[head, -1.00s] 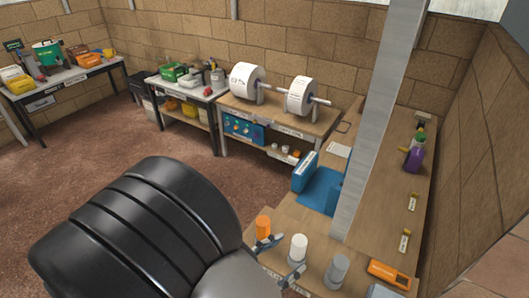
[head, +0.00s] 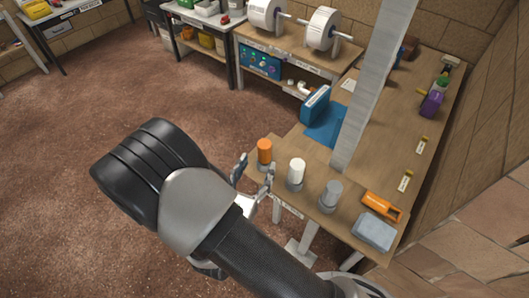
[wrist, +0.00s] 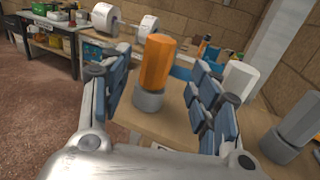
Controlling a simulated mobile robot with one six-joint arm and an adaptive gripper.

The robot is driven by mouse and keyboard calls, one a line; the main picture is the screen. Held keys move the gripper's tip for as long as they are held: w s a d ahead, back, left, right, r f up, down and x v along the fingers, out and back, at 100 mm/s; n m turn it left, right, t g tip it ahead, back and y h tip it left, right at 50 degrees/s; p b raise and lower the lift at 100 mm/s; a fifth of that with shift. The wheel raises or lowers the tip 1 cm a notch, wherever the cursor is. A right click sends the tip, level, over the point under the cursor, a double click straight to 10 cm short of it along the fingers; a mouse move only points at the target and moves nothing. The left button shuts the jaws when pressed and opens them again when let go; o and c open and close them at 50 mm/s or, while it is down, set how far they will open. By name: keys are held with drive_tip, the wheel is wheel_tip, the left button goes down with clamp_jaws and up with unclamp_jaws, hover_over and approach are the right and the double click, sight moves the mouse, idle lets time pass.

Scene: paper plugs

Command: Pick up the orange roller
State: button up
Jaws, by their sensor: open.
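The orange roller (head: 265,150) stands upright on a grey base near the left front corner of the wooden bench (head: 320,158). In the wrist view the orange roller (wrist: 157,61) shows between my fingers, with its grey base (wrist: 148,101) below. My gripper (head: 254,173) is open, with its blue-padded fingers spread on either side of the roller in the wrist view (wrist: 160,98). In the head view the fingers are just in front of the roller. I see no contact. The fingers hold nothing.
A white roller (head: 297,171) and a grey roller (head: 331,192) stand close by on the right. An orange tool (head: 382,206) and a grey box (head: 374,232) lie further right. A grey post (head: 372,90) rises from the bench behind.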

sight(262, 154)
drive_tip(key=b+x, duration=0.1)
drive_tip(key=x, duration=0.6)
drive_tip(key=shift+w+a, duration=0.1)
drive_tip(key=shift+w, duration=0.1)
drive_tip(key=shift+c, duration=0.2)
drive_tip(key=c, duration=1.2)
